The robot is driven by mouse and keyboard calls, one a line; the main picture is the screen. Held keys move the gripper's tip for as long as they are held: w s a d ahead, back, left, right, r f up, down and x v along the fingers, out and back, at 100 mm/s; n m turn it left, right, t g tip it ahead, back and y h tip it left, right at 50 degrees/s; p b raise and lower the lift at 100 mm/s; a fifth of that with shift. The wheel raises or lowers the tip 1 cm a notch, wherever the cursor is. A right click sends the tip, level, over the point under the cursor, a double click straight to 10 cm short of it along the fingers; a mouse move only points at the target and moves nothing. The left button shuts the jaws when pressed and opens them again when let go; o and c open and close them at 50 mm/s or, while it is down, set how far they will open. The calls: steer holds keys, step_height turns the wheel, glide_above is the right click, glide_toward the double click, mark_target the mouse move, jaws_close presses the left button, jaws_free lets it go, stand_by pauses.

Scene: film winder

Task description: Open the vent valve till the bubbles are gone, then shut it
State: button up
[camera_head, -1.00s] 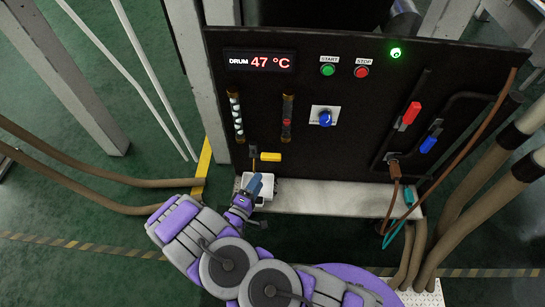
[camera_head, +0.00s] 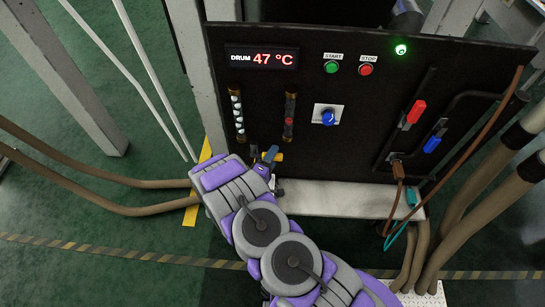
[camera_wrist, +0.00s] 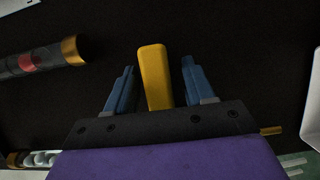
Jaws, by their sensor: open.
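The yellow vent valve handle (camera_head: 278,157) sits low on the black panel, below the sight tubes, and is partly hidden by my gripper. In the wrist view the handle (camera_wrist: 154,78) stands between my two blue fingers, with a dark gap on each side. My gripper (camera_wrist: 158,66) is open around the handle and does not visibly touch it. In the head view my gripper (camera_head: 264,154) is at the valve, with my forearm below it. The left sight tube (camera_head: 237,114) shows several pale bubbles. Its end with bubbles (camera_wrist: 40,158) also shows in the wrist view.
A second tube with a red part (camera_head: 289,118) is to the right. A blue knob (camera_head: 328,117), green start button (camera_head: 331,67), red stop button (camera_head: 366,70), red lever (camera_head: 416,112) and blue lever (camera_head: 432,144) share the panel. A pale ledge (camera_head: 345,199) runs beneath.

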steer(key=shift+d, duration=0.1)
steer(key=shift+c, duration=0.3)
steer(key=shift+c, duration=1.4)
jaws_close()
